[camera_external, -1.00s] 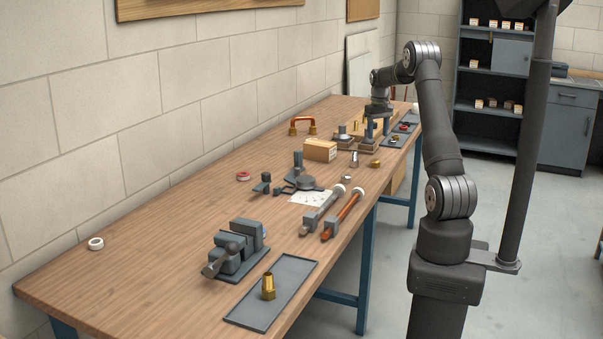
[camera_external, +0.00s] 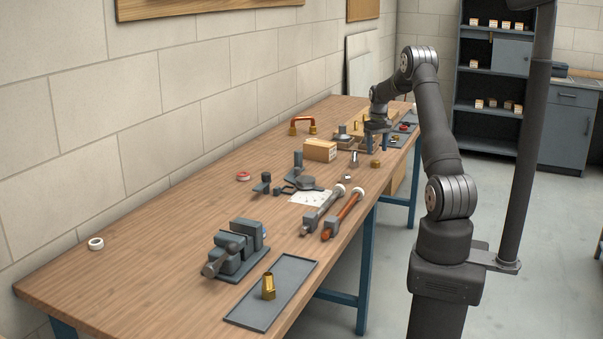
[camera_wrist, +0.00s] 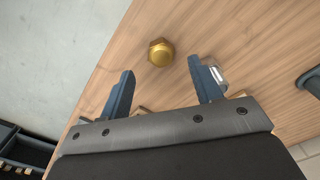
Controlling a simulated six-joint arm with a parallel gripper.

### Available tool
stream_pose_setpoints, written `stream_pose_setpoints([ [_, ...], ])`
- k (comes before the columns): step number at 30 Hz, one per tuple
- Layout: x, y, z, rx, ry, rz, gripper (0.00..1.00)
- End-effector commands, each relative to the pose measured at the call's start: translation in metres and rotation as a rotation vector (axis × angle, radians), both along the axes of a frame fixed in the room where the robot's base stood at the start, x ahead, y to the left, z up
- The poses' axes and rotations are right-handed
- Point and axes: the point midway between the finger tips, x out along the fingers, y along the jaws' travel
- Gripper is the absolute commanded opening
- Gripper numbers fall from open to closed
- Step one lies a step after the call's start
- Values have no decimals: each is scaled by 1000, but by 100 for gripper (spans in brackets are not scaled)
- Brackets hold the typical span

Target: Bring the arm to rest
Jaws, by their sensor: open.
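My gripper (camera_external: 378,137) is over the far part of the workbench (camera_external: 165,225), near its right edge. In the wrist view my gripper (camera_wrist: 160,88) has its two blue-grey fingers well apart with nothing between them. A brass fitting (camera_wrist: 161,52) stands on the wood beyond the fingertips, apart from them. A small brass piece (camera_external: 375,163) shows near the gripper in the external view. A shiny metal piece (camera_wrist: 217,74) is partly hidden behind the right finger.
A vise (camera_external: 236,250), a tray (camera_external: 285,285) with a brass fitting, and two pipe tools stand nearer. The bench's left side is mostly clear.

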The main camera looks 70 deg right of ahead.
Motion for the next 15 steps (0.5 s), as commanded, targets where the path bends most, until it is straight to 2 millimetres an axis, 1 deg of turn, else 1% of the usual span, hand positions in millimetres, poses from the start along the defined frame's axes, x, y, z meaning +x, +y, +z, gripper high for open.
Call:
stream_pose_setpoints([
  [1,0,0,-11,3,2,0,58],
  [3,0,1,-25,3,3,0,58],
  [8,0,0,-54,2,1,0,58],
  [9,1,-1,-41,-5,-3,0,58],
  [12,0,-1,-28,-4,-2,0,58],
  [15,0,0,-20,-1,0,0,58],
])
